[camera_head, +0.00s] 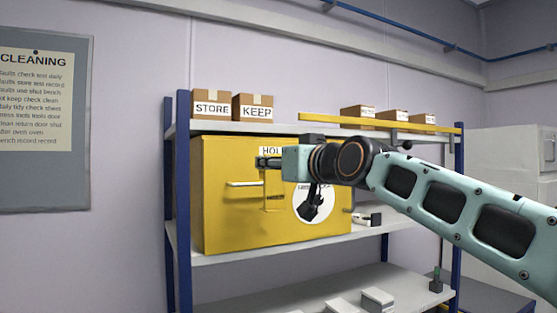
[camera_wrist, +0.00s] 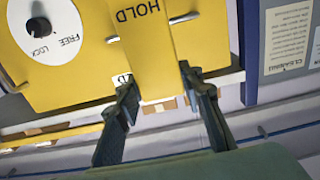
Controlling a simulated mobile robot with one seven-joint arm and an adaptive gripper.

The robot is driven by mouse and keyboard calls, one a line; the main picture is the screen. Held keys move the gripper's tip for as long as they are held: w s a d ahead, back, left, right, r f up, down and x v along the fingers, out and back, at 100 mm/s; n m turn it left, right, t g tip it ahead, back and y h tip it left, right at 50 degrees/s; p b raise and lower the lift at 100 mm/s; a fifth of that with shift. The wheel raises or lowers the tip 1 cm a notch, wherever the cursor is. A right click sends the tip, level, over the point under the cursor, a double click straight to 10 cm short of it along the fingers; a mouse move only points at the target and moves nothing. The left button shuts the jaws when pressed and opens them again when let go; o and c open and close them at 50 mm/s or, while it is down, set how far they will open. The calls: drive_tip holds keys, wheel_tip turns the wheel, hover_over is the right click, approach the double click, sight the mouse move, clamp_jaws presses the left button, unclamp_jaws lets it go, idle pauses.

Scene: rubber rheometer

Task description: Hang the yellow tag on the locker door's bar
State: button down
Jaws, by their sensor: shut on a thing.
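The yellow locker (camera_head: 225,215) stands on the shelf, and its pale door bar (camera_head: 243,184) runs level across its face. My gripper (camera_head: 266,162) is in front of the door, just above and right of the bar's visible part. It is shut on the yellow tag (camera_head: 275,203), which hangs down below the fingers against the yellow door. In the wrist view the tag (camera_wrist: 145,55), lettered HOLD, lies between my two fingers (camera_wrist: 157,82). The bar (camera_wrist: 185,18) shows on both sides of the tag there. I cannot tell whether the tag touches the bar.
A round white dial plate (camera_head: 318,205) with a black knob is on the locker, right of the tag, partly behind my wrist. STORE (camera_head: 211,105) and KEEP (camera_head: 253,106) boxes stand above. A blue shelf post (camera_head: 183,200) is left of the locker.

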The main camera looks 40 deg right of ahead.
drive_tip(key=shift+p+x, duration=1.9)
drive_tip(key=shift+x, duration=1.6)
drive_tip(key=shift+f+b, duration=0.9)
drive_tip(key=shift+b, duration=0.3)
drive_tip(key=c, duration=1.2)
unclamp_jaws()
drive_tip(key=shift+c, duration=0.2)
drive_tip(key=shift+s, duration=0.1)
drive_tip(key=v, duration=1.2)
